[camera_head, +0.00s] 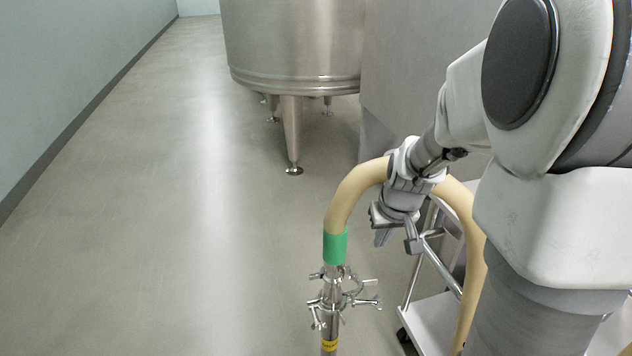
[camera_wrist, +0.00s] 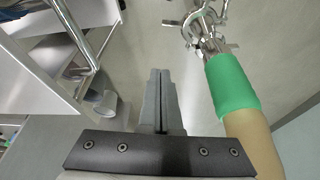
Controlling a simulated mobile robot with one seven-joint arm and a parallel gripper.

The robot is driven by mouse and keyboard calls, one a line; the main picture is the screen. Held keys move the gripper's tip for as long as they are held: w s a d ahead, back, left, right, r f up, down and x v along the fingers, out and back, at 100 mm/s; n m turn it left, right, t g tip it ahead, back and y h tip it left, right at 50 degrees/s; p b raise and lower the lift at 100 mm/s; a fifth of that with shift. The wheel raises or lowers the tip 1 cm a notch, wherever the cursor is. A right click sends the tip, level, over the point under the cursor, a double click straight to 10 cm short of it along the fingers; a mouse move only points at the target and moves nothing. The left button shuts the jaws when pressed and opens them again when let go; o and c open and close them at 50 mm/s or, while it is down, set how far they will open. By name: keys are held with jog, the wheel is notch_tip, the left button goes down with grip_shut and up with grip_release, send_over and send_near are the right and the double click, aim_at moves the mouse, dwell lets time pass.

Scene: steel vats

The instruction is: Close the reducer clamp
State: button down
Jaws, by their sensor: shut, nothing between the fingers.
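A steel pipe fitting with clamps (camera_head: 338,297) stands below the green sleeve (camera_head: 335,247) of a beige hose (camera_head: 350,195). Clamp parts with wing nuts stick out on both sides at two heights; I cannot tell for sure which is the reducer clamp or how far it is open. The clamps also show at the top of the wrist view (camera_wrist: 207,30), right of my fingers, with the green sleeve nearer. My gripper (camera_head: 397,240) is up and to the right of the clamps, apart from them. Its fingers (camera_wrist: 162,78) are shut and empty.
A cart with steel rails (camera_head: 428,255) and a pale shelf (camera_head: 435,320) stands right of the fitting. The hose arches behind my wrist and down to the right. A steel vat on legs (camera_head: 292,60) stands at the back. The floor on the left is clear.

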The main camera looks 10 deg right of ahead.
aim_at(365, 285)
notch_tip(365, 285, down, 10)
jog(key=b, duration=0.4)
jog(key=shift+s+r+b, duration=0.15)
jog(key=shift+s+b, duration=0.05)
jog(key=shift+b, duration=0.1)
